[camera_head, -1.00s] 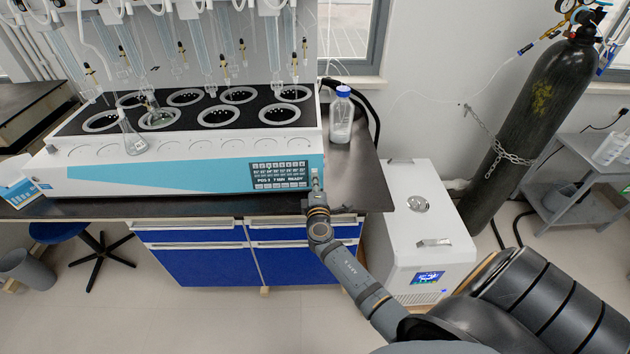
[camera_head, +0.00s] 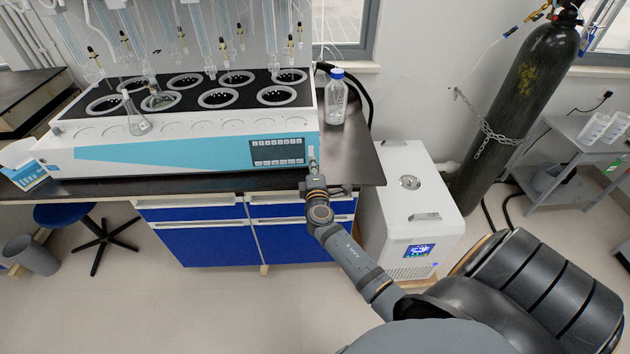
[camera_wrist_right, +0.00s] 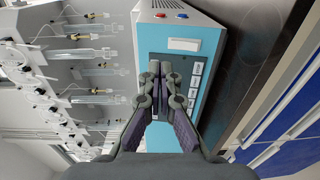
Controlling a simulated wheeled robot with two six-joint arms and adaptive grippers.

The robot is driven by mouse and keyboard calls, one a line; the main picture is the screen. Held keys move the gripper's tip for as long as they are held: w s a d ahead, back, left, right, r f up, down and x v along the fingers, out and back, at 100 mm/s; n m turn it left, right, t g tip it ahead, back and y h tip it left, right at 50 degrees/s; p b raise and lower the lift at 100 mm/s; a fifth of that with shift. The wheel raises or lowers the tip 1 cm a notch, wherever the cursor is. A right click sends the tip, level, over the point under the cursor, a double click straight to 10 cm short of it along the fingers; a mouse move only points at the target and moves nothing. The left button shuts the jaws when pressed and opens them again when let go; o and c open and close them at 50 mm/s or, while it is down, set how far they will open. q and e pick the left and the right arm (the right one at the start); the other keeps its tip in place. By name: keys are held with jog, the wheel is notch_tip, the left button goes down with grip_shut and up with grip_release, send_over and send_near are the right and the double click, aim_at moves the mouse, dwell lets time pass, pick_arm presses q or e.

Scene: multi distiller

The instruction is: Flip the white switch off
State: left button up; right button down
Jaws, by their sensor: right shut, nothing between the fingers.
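The white switch (camera_wrist_right: 185,44) is a small white rocker on the blue front panel of the white distiller (camera_head: 150,162). In the right wrist view it lies just beyond my fingertips and slightly to their right. In the head view the right gripper (camera_head: 314,165) is at the distiller's front right corner, covering part of that panel. The screen (camera_head: 277,152) is dark with pale button outlines. My left gripper is out of view.
A blue-capped bottle (camera_head: 336,97) stands on the dark bench (camera_head: 368,165) right of the distiller. A white chiller box (camera_head: 408,215) stands on the floor beside the bench. A chained gas cylinder (camera_head: 520,110) stands farther right. Blue drawers (camera_head: 210,245) are below.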

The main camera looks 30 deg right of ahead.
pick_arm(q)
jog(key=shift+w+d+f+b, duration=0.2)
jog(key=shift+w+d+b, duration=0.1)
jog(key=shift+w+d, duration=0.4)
pick_arm(e)
jog(key=r+v, duration=0.1)
jog(key=v, duration=0.5)
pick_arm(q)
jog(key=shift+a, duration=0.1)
pick_arm(e)
jog(key=shift+s, duration=0.15)
